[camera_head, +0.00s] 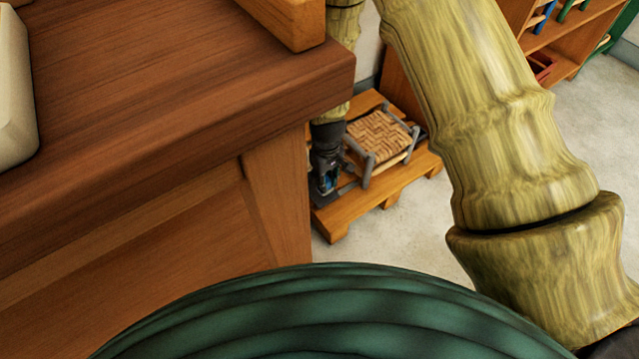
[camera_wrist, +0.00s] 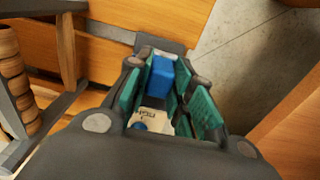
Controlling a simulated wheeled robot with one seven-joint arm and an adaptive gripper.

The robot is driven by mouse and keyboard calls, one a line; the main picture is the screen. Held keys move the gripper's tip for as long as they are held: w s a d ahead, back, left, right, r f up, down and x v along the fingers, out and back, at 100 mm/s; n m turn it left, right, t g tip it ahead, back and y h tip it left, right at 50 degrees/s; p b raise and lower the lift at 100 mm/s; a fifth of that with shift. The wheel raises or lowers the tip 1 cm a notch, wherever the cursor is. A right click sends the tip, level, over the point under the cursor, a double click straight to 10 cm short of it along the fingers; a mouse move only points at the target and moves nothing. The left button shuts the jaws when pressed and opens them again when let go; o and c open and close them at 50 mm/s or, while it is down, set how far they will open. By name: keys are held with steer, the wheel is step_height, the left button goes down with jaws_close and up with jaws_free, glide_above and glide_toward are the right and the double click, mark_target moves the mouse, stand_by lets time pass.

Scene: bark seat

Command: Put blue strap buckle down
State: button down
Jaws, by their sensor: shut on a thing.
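The blue strap buckle (camera_wrist: 162,78) shows in the wrist view between the green-padded fingers of my gripper (camera_wrist: 168,85), which is shut on it. A pale piece with dark lettering and a blue spot lies just below the blue part. In the head view my gripper (camera_head: 326,180) hangs at the left end of the wooden pallet (camera_head: 390,192), beside the woven seat. The buckle is only a small blue patch there. I cannot tell whether it touches the pallet.
A small stool with a woven bark seat (camera_head: 380,135) stands on the pallet, close right of my gripper. A large wooden bench (camera_head: 180,120) fills the left. Shelves (camera_head: 565,30) stand at the back right. Pale floor (camera_head: 590,130) is clear on the right.

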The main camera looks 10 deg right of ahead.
steer(key=shift+w+a+f+b, duration=0.15)
steer(key=shift+w+a+b, duration=0.15)
steer(key=shift+w, duration=0.4)
steer(key=shift+w+a+f+b, duration=0.1)
steer(key=shift+w+a+b, duration=0.2)
steer(key=shift+w, duration=0.4)
steer(key=shift+f+b, duration=1.15)
steer(key=shift+f, duration=0.5)
steer(key=shift+f, duration=0.1)
steer(key=c, duration=1.3)
jaws_free()
steer(key=shift+o, duration=0.2)
step_height(320, 180, up, 12)
steer(key=p, duration=0.6)
steer(key=shift+p, duration=0.4)
